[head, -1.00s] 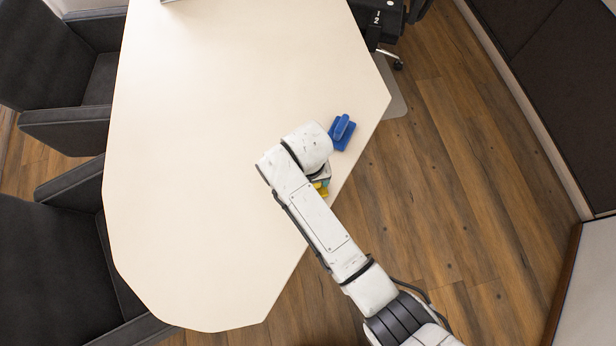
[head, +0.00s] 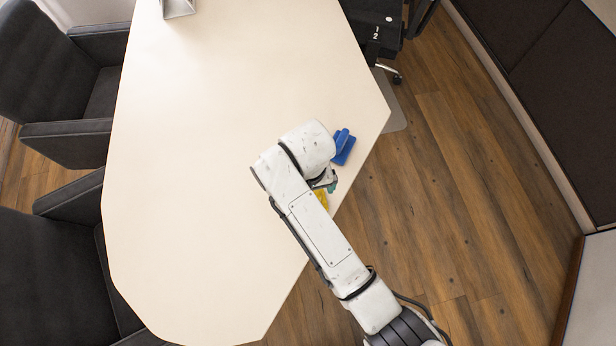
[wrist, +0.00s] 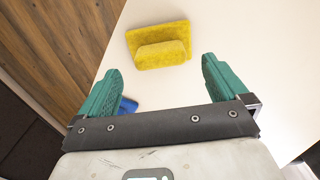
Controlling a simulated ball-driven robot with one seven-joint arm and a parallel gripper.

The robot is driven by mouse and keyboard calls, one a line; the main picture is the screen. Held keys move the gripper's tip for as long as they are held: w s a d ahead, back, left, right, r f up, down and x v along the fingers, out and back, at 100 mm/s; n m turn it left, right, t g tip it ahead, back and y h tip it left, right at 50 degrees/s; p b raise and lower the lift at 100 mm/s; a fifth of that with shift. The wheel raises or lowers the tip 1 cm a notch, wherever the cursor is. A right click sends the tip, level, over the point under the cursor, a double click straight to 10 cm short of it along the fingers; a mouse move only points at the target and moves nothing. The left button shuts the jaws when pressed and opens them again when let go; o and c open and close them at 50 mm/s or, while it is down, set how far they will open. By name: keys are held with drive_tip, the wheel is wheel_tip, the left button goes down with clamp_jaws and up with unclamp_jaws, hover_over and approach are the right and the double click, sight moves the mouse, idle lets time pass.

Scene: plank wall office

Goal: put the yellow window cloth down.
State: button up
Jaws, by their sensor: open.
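The yellow window cloth (wrist: 160,47) lies on the pale table near its edge, with a raised ridge along its middle. In the head view the cloth (head: 322,199) is partly hidden by my arm. My gripper (wrist: 162,65) is open, its two teal fingers spread wide and empty. The cloth lies just beyond the fingertips, apart from them. In the head view only a bit of a teal finger (head: 331,186) shows under my wrist.
A blue cloth-like item (head: 343,147) lies near the table's right edge, close to my wrist. A metal tray (head: 178,8) stands at the table's far end. The table's middle (head: 210,150) is clear. Dark chairs (head: 60,265) line the left side.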

wheel_tip(320, 180, up, 7)
idle(0.3)
drive_tip(key=s+d+f+m, duration=0.15)
drive_tip(key=s+d, duration=0.25)
drive_tip(key=d, duration=0.4)
drive_tip(key=s+d+f+m, duration=0.1)
drive_tip(key=s+d+f, duration=0.25)
drive_tip(key=d, duration=0.55)
drive_tip(key=s+d+r+m+t, duration=0.1)
drive_tip(key=s+d, duration=1.1)
drive_tip(key=shift+s, duration=0.25)
drive_tip(key=shift+m, duration=0.25)
